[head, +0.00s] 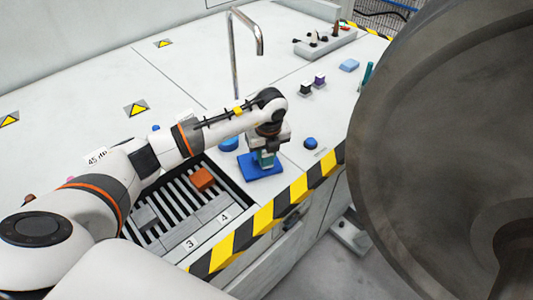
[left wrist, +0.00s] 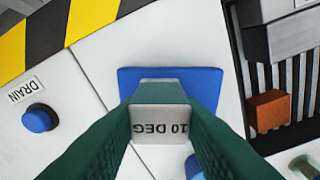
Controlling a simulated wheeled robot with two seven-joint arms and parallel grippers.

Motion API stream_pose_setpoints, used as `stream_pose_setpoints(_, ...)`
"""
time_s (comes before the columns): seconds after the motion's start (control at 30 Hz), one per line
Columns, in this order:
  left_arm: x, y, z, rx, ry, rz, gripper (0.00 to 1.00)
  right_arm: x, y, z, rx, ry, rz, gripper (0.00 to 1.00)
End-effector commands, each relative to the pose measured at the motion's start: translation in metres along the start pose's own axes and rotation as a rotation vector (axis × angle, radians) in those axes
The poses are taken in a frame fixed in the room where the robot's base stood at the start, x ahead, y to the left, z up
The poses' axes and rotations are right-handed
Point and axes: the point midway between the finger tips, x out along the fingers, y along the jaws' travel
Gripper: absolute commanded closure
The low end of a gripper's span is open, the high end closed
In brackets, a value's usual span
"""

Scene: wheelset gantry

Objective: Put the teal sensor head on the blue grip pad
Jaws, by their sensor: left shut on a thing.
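The teal sensor head (head: 265,160) is between the fingers of my left gripper (head: 266,150), which is shut on it. In the left wrist view the sensor head (left wrist: 160,121) shows a pale face marked "10 DEG", with green fingers on both sides. The blue grip pad (head: 248,169) lies flat on the white deck beside the slotted tray. The sensor head is over the pad in both views, and the pad (left wrist: 205,85) shows around it in the left wrist view. I cannot tell whether the sensor head touches the pad. My right gripper is not in view.
A slotted tray (head: 240,193) with an orange block (head: 202,178) lies left of the pad. A blue button (head: 310,143) stands to the right, by the striped edge (head: 290,197). A tall bent pipe (head: 235,60) rises behind. A large grey wheel (head: 430,150) fills the right.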

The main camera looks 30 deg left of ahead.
Motion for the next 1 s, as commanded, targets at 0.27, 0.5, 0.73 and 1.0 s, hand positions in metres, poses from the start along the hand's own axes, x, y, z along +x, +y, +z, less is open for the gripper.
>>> stream_pose_setpoints(0.27,0.013,0.000,0.001,0.000,0.001,0.002,0.93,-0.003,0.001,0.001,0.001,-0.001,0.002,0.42)
stream_pose_setpoints(0.5,0.015,0.000,0.002,0.000,0.000,0.002,0.59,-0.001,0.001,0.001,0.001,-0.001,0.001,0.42)
stream_pose_setpoints(0.73,0.015,0.000,0.002,0.000,0.000,0.001,0.46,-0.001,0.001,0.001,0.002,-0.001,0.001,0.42)
stream_pose_setpoints(1.0,0.006,0.000,0.001,0.000,0.001,0.003,0.46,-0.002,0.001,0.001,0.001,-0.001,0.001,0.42)
